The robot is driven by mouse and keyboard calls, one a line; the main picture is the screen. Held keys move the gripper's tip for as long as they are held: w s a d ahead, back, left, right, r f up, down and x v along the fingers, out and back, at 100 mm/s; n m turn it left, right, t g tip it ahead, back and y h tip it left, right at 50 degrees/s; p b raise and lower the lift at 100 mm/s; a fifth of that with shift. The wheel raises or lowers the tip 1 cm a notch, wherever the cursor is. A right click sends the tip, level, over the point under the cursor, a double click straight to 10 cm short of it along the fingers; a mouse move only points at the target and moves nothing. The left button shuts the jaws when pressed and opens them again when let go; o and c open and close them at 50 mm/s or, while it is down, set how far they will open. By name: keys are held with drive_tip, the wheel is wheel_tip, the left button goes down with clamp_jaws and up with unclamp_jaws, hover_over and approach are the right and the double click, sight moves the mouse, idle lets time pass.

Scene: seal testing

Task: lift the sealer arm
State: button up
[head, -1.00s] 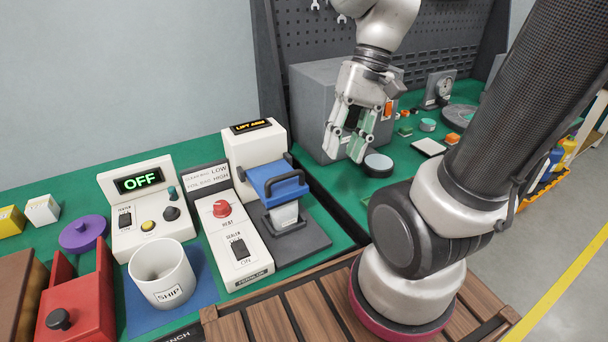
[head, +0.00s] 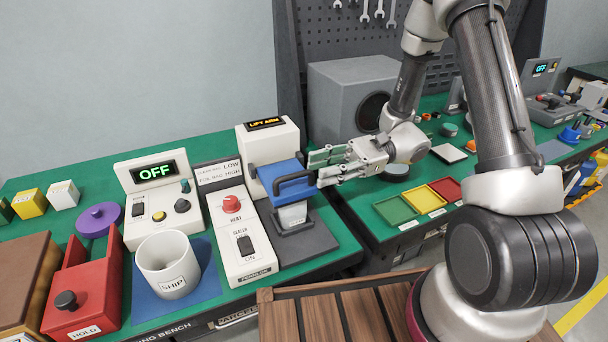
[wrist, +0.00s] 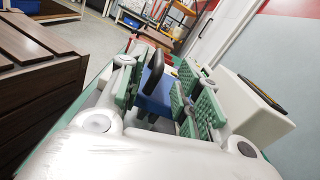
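The sealer arm (head: 272,172) is a blue block with a black loop handle (head: 293,178). It sits lowered over a white pouch or block (head: 292,215) on a dark grey base, in front of a white housing (head: 264,142) whose display reads LIFT ARM. My gripper (head: 318,169) is open and lies sideways just right of the handle, fingers pointing left at it. In the wrist view the blue arm (wrist: 158,98) and its black handle (wrist: 153,72) show between the green-padded fingers. I cannot tell whether any finger touches the handle.
A control box with a red knob (head: 231,204) stands left of the sealer. Farther left are a white SHIP cup (head: 167,264), an OFF display box (head: 154,200) and a red HOLD bin (head: 88,300). A grey box (head: 345,95) stands behind my gripper. Coloured trays (head: 424,200) lie to the right.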

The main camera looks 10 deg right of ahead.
sight(304, 173)
drive_tip(key=x, duration=0.6)
drive_tip(key=shift+s+a, duration=0.15)
drive_tip(key=shift+a, duration=0.2)
clamp_jaws()
